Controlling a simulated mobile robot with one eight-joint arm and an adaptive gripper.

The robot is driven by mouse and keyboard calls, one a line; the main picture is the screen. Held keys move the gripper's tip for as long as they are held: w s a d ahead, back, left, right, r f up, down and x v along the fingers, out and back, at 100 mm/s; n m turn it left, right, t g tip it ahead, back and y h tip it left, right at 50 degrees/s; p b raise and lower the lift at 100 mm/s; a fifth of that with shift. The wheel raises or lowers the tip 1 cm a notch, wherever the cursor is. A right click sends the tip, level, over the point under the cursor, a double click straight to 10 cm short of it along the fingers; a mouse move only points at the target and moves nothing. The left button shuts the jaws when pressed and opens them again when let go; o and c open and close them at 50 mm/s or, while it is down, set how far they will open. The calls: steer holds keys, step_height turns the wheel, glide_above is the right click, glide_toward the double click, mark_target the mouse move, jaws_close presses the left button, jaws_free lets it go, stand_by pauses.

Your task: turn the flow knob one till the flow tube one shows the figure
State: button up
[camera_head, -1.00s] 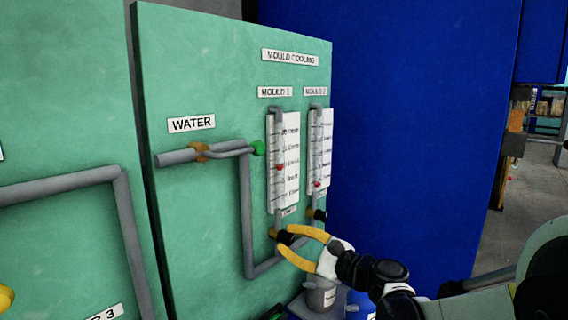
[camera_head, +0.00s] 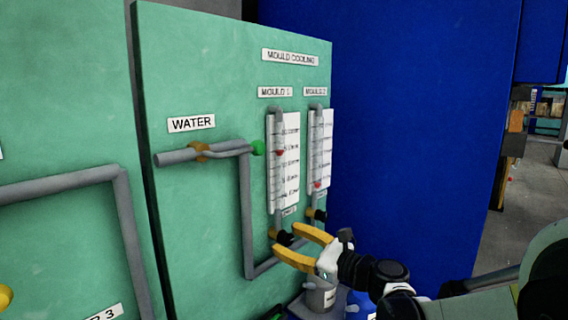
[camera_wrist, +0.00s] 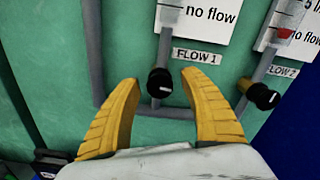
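Flow knob one is a round black knob with a white mark, on a yellow valve under the FLOW 1 label; it shows in the wrist view (camera_wrist: 160,83) and the head view (camera_head: 285,238). My gripper (camera_wrist: 160,76) has its two yellow fingers apart, one to each side of the knob, with visible gaps in the wrist view. It also shows in the head view (camera_head: 284,238). Flow tube one (camera_head: 273,175) stands above the knob under MOULD 1. Its red float (camera_head: 280,153) is in the upper half of the scale; the figures are too blurred to read surely.
Flow knob two (camera_wrist: 263,96) sits close on the right, under flow tube two (camera_head: 313,150), whose red float is low. Grey pipes (camera_head: 247,215) run left of and below the knobs. Containers (camera_head: 322,296) stand below my gripper. A blue wall is at right.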

stand_by(0.4)
steer(key=v, duration=0.7)
stand_by(0.3)
steer(key=shift+d, duration=0.1)
steer(key=v, duration=1.1)
steer(key=s+a+f+n+g+h, duration=0.3)
steer(key=s+f+n+h, duration=0.3)
steer(key=s+f+n, duration=0.25)
steer(key=s+d+f+n+h, duration=0.2)
steer(key=s+d+n+h, duration=0.6)
steer(key=n, duration=0.5)
steer(key=shift+s+d+f+g, duration=0.3)
steer(key=shift+s+d+g, duration=0.1)
steer(key=shift+s+d, duration=0.65)
